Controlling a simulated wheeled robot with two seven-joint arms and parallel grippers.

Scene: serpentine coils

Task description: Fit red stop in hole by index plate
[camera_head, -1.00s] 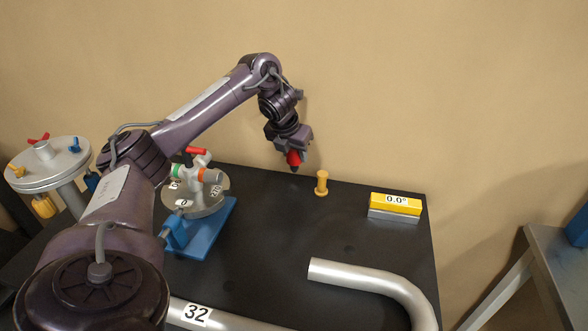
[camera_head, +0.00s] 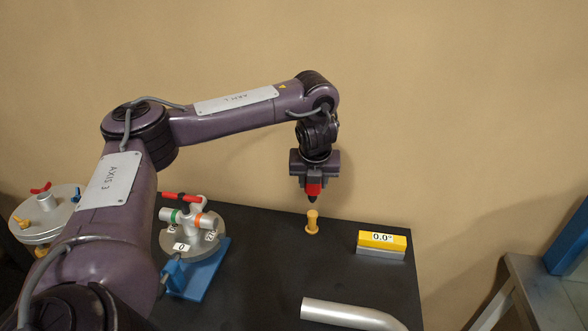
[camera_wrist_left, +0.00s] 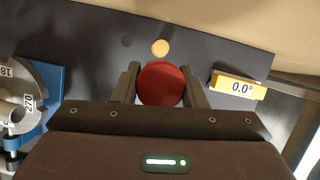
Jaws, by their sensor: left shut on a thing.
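My left gripper (camera_head: 313,181) is shut on the red stop (camera_head: 313,189), which points down with its dark tip. The stop is above the table, just over or behind the yellow peg (camera_head: 312,223); the exact gap is unclear. In the left wrist view, the round red top of the stop (camera_wrist_left: 161,84) sits between both fingers, with the yellow peg (camera_wrist_left: 160,48) beyond it. The index plate (camera_head: 190,240), a grey disc with number labels, is on a blue base to the left. My right gripper is not in view.
A yellow block marked 0.0° (camera_head: 382,240) is on the table to the right. A silver bent tube (camera_head: 345,314) lies in front. A round grey stand (camera_head: 45,218) with coloured knobs is at far left. Black table top (camera_head: 270,270) is clear between plate and tube.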

